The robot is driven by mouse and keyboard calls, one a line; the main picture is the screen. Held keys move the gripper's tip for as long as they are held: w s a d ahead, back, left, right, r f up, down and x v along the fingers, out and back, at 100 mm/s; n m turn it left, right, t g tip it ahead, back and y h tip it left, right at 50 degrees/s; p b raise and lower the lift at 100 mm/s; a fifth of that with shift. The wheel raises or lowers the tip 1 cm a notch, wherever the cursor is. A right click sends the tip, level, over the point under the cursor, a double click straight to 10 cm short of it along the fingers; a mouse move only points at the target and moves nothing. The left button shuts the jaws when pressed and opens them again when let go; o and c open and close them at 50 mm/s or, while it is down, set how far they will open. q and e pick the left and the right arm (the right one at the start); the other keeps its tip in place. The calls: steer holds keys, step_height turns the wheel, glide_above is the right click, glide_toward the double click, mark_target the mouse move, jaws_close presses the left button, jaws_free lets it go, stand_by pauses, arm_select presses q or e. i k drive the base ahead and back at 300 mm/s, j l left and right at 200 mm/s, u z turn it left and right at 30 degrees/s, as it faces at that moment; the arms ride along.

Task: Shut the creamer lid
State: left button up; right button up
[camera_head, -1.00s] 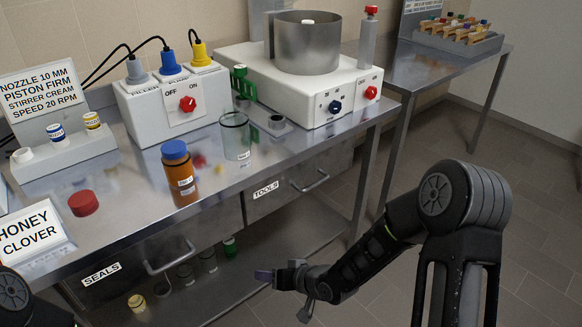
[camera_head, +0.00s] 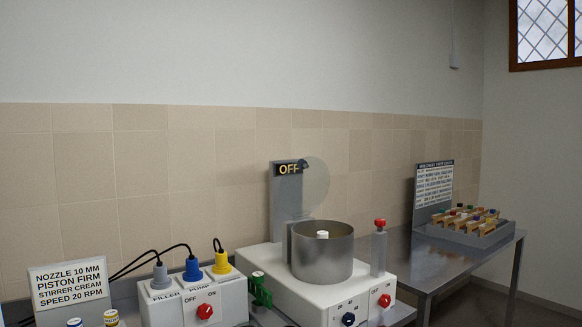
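The creamer is a white machine (camera_head: 310,292) with an open steel bowl (camera_head: 321,254) on top. A round, clear disc that looks like its lid (camera_head: 316,184) stands raised, roughly upright, above the back of the bowl. It is beside the top of a grey post (camera_head: 283,213) that carries a dark sign reading OFF (camera_head: 289,169). A small white-topped piece (camera_head: 322,236) shows inside the bowl. The bowl's floor is hidden. Neither of my grippers is in this view.
A control box (camera_head: 193,302) with grey, blue and yellow plugs stands left of the machine. A red-topped cylinder (camera_head: 379,248) rises at the bowl's right. A second steel table (camera_head: 459,255) holds a rack (camera_head: 467,232) of small pieces. The wall behind is bare.

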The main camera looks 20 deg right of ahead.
mark_target(302, 165)
steer(key=i+l+u, duration=0.1)
steer(key=l+u, duration=0.35)
steer(key=i+l+u, duration=0.1)
steer(key=l+u, duration=0.15)
steer(key=u, duration=0.15)
steer(key=l+u, duration=0.15)
steer(key=l, duration=0.55)
steer(key=l+u, duration=0.1)
steer(key=l, duration=0.65)
steer(key=l+u, duration=0.15)
steer(key=l, duration=0.55)
steer(key=k+l+u, duration=0.15)
steer(key=l, duration=1.15)
steer(key=k+l, duration=0.15)
steer(key=l, duration=1)
steer(key=k, duration=0.05)
